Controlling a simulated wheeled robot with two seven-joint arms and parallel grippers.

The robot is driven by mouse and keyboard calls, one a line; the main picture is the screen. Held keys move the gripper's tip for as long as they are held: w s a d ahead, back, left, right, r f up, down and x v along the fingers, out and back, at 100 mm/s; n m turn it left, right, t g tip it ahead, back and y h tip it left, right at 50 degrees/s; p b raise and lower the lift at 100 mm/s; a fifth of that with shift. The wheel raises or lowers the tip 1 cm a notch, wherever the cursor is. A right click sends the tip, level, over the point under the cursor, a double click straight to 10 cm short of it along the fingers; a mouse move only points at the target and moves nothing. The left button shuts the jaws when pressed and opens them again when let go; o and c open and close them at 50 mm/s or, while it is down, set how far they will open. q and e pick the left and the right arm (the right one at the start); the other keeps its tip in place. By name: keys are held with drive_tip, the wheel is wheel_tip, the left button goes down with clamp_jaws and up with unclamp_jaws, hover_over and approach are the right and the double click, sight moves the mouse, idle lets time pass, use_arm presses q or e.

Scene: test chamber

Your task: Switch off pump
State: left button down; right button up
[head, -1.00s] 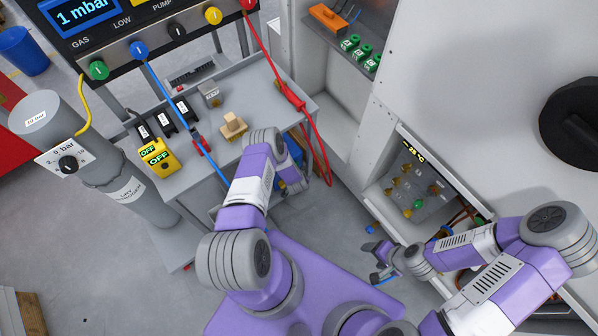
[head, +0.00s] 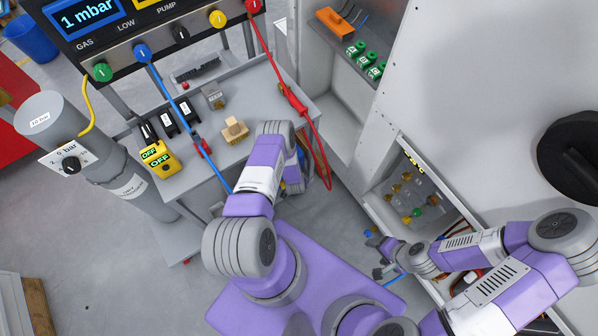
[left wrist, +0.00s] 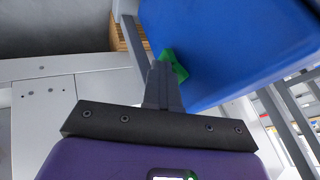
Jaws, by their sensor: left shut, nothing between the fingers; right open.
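The control panel (head: 120,38) at the upper left has a display reading 1 mbar and a row of knobs: green (head: 102,72), blue (head: 142,53), black (head: 180,34), yellow (head: 217,18) and red (head: 253,5). A yellow box (head: 160,160) with green OFF labels sits on the grey bench's left end, beside small black switches (head: 168,123). Which control belongs to the pump is unclear. My left gripper's fingers (left wrist: 162,85) are shut and empty, close to a green piece (left wrist: 172,68) against a blue surface. In the head view my left forearm hides them. My right gripper (head: 378,258) is open, low before the cabinet.
A grey gas cylinder (head: 50,125) stands left of the bench (head: 215,165). A wooden block (head: 235,130) lies on the bench. Blue and red leads hang over its edge. The open cabinet (head: 385,150) with green parts is right.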

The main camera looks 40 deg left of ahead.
use_arm(q)
drive_tip(key=shift+w+a+r, duration=0.2)
drive_tip(key=shift+w+a, duration=0.05)
drive_tip(key=s+d+r+p, duration=0.5)
drive_tip(key=s+d+r, duration=0.2)
drive_tip(key=shift+r, duration=0.35)
use_arm(e)
drive_tip(key=r, duration=0.5)
drive_tip(key=shift+s, duration=0.25)
use_arm(q)
drive_tip(key=shift+d+f, duration=0.1)
